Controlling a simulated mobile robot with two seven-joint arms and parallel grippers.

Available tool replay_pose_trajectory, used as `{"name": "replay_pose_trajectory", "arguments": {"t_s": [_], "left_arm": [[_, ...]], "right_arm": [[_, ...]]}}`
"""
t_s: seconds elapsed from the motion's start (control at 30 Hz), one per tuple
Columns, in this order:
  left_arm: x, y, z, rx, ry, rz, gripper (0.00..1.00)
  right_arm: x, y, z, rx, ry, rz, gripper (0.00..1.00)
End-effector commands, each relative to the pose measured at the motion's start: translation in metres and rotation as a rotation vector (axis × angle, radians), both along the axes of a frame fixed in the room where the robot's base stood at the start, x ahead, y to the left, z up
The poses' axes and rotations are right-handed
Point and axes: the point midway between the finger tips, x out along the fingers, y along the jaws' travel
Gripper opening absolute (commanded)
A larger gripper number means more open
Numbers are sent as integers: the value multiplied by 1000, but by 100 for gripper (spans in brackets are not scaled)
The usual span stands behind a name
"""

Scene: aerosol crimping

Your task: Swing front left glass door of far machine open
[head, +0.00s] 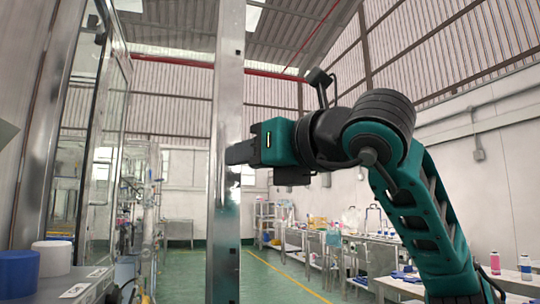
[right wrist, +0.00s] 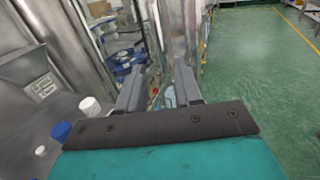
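The far machine's glass door shows as a tall metal frame edge (head: 225,100) standing upright in the middle of the head view. What lies left of it is seen through glass or open space; I cannot tell which. My right gripper (head: 238,153) reaches in from the right, its fingertips at this metal edge. In the right wrist view, the two fingers (right wrist: 158,88) are apart, with the shiny metal frame (right wrist: 178,35) just beyond them. Contact cannot be told. My left gripper is in neither view.
A machine wall with glass panels (head: 92,130) stands at left. A white cap (head: 52,258) and a blue cap (head: 18,272) are on a shelf beside it. Workbenches (head: 345,240) line the right side. Green floor (head: 265,280) is free between.

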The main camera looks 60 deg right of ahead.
Motion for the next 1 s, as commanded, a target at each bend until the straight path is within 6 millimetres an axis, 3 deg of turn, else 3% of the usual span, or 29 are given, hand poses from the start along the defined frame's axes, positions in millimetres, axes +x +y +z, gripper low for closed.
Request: {"name": "replay_pose_trajectory", "arguments": {"t_s": [0.1, 0.3, 1.0], "left_arm": [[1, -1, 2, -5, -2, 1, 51], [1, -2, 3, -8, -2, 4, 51], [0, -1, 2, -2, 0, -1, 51]], "right_arm": [[-21, 9, 1, -2, -4, -2, 35], [-40, 17, 1, 1, -1, 0, 35], [-43, 18, 0, 1, 1, 1, 35]]}}
